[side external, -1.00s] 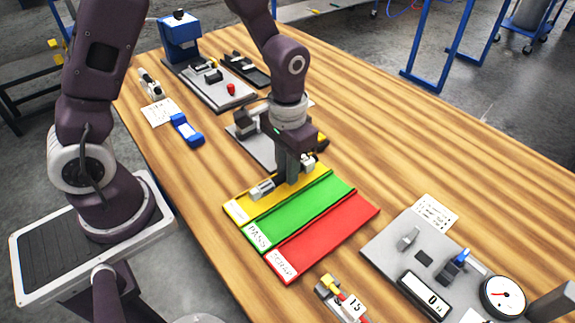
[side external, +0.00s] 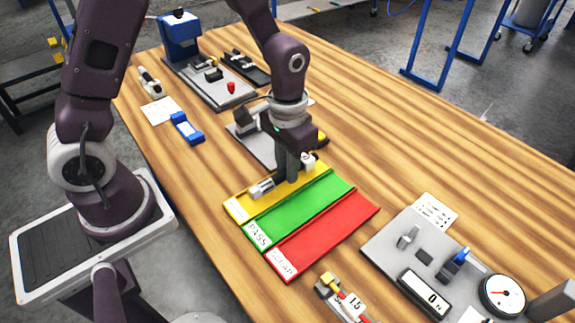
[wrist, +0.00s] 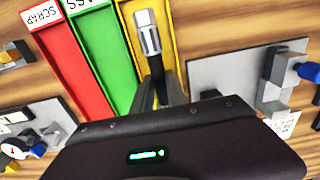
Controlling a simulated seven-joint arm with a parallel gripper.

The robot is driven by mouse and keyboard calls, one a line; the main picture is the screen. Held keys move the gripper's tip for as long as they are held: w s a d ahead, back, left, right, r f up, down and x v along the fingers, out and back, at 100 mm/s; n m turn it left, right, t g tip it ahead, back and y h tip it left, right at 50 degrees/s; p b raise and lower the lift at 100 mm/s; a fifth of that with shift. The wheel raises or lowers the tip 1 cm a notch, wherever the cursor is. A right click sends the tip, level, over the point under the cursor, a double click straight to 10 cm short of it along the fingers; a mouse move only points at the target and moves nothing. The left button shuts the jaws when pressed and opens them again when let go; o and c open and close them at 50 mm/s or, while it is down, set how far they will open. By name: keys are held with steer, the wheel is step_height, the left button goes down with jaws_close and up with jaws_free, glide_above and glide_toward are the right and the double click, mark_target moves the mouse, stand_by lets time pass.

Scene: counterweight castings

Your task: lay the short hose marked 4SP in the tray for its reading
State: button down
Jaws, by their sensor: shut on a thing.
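My gripper (side external: 288,178) is shut on a short black hose with silver end fittings; it shows in the wrist view (wrist: 147,35). No marking on the hose is readable. The hose is at the yellow tray (side external: 237,208), lying roughly along its length, with one fitting toward the tray's labelled end. I cannot tell whether it touches the tray floor. The fingers hide the hose's middle in the side view. Beside the yellow tray are the green tray marked PASS (side external: 300,211) and the red tray marked SCRAP (side external: 325,236). The yellow tray's label is unreadable.
A grey plate (side external: 385,248) with a digital display (side external: 424,292) and a round dial (side external: 503,297) stands at the right. Another grey plate (side external: 262,150) with fixtures lies just behind the trays. A blue device (side external: 187,128) lies left. The wood table's far right is clear.

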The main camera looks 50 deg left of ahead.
steer(key=shift+f, duration=0.7)
steer(key=c, duration=1.3)
jaws_free()
steer(key=shift+o, duration=0.2)
steer(key=shift+r, duration=3.5)
steer(key=shift+r, duration=0.3)
steer(key=s+a+r+t, duration=0.3)
steer(key=s+r+t, duration=0.2)
steer(key=s+r, duration=0.9)
steer(key=shift+s+a+r+t, duration=0.2)
steer(key=shift+s+t, duration=0.1)
steer(key=shift+s, duration=0.7)
